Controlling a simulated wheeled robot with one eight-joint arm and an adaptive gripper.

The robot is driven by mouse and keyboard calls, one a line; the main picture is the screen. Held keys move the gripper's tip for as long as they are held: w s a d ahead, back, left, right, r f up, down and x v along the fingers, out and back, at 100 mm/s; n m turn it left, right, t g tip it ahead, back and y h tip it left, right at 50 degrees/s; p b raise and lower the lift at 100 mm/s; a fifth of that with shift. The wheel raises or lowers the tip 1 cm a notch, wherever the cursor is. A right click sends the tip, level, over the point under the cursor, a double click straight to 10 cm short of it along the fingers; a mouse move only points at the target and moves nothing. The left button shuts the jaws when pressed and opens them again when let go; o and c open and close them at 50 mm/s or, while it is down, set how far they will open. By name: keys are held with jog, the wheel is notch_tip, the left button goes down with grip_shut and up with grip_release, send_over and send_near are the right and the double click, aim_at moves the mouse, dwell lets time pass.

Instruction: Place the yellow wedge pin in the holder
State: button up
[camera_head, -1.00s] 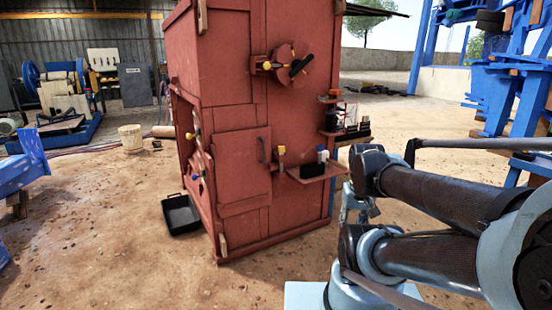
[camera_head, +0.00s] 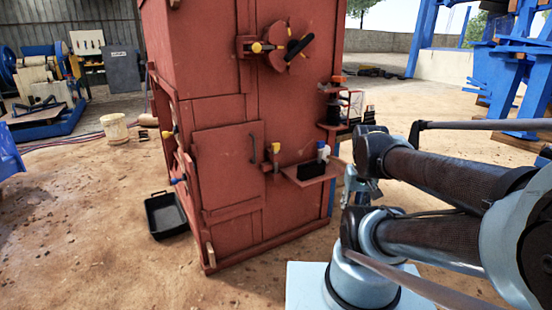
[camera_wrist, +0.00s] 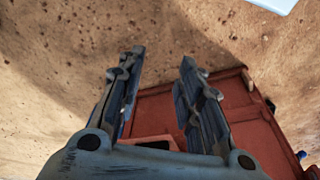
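A red crusher cabinet (camera_head: 228,150) stands in front of me. Yellow parts show on it: one at the round wheel (camera_head: 289,45) on the upper front, a yellow-topped upright piece (camera_head: 275,150) right of the door, and one on the left side (camera_head: 168,134). I cannot tell for sure which is the wedge pin, or which fitting is its holder. My gripper (camera_wrist: 163,58) is open in the wrist view, its two fingers apart with nothing between them. It hangs over dirt ground and a red surface (camera_wrist: 240,110), touching neither as far as I can see.
A small shelf (camera_head: 318,173) with a white-and-blue bottle (camera_head: 323,151) and a dark box juts from the cabinet front. Further small shelves (camera_head: 332,127) stick out at its right edge. A black tray (camera_head: 165,215) lies on the ground at left. The dirt foreground at left is clear.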

jog(key=shift+o, duration=0.6)
jog(key=o, duration=0.4)
jog(key=shift+s+r, duration=0.15)
jog(key=shift+s, duration=0.05)
jog(key=w+a+r+m+t+y, duration=0.25)
jog(key=w+a+m, duration=0.4)
jog(key=w, duration=0.45)
jog(key=w+a+r+m+t+y, duration=0.25)
jog(key=w+a+m, duration=0.35)
jog(key=w, duration=0.5)
jog(key=m+t+y, duration=0.3)
jog(key=m+t, duration=0.1)
jog(key=m, duration=1.3)
send_near(277, 145)
jog(key=x, duration=0.4)
jog(key=r+x, duration=0.1)
jog(key=x, duration=0.1)
jog(key=shift+a, duration=0.25)
jog(key=shift+d+f+x, duration=0.1)
jog(key=shift+f+x, duration=0.05)
jog(key=shift+x, duration=0.75)
jog(key=shift+d+f+x, duration=0.1)
jog(key=shift+f+x, duration=0.05)
jog(key=shift+x, duration=0.7)
jog(key=shift+d+f+x, duration=0.1)
jog(key=shift+x, duration=0.8)
